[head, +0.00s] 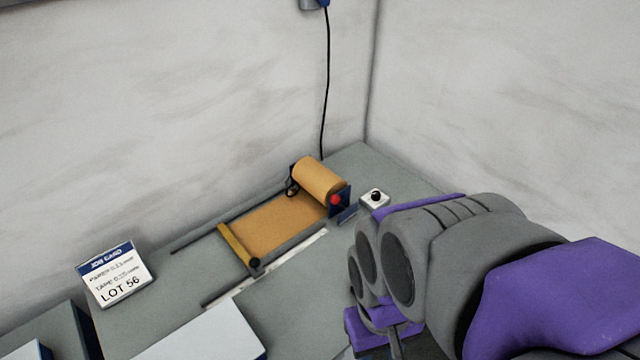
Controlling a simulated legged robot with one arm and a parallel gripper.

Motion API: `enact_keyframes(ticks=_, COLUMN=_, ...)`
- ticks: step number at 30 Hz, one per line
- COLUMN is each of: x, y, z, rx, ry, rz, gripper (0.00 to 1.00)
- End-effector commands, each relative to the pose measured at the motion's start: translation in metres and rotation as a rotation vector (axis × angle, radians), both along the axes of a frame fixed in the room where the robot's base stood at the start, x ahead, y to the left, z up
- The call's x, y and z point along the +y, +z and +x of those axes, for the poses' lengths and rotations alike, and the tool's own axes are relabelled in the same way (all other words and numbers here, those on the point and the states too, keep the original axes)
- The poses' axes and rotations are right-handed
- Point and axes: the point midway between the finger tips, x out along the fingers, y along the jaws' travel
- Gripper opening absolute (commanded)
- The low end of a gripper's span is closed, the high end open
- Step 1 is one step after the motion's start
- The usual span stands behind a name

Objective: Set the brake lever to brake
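A roll of copper-coloured foil (319,177) sits in a dark blue stand (341,203) on the bench. A red knob (336,200) shows at the stand's right end; I cannot tell whether it belongs to the brake lever. A small white box (374,200) with a black knob (376,195) stands just right of the roll. No lever marking is readable. My purple and grey arm comes in from the right, in front of the bench. Its lower end runs out of the bottom edge, and no gripper fingers show.
A foil sheet (270,228) lies left of the roll, with a yellow bar (238,246) across its end. A job card (113,273) marked LOT 56 stands at left. A white panel (205,335) lies in front. Walls close off the back; a black cable (326,90) hangs there.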

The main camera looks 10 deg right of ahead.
Motion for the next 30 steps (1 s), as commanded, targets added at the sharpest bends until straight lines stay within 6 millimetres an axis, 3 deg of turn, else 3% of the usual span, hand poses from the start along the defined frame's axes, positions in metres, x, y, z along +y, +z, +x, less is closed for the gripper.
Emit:
enact_keyframes(ticks=2, x=-0.004, y=0.001, z=0.007, rx=0.008, ry=0.016, rz=-0.016, gripper=0.32)
enact_keyframes(ticks=12, x=-0.035, y=0.007, z=0.059, rx=0.059, ry=0.153, rz=-0.139, gripper=0.0)
enact_keyframes(ticks=30, x=-0.073, y=0.008, z=0.166, rx=0.182, ry=0.457, rz=-0.371, gripper=0.0)
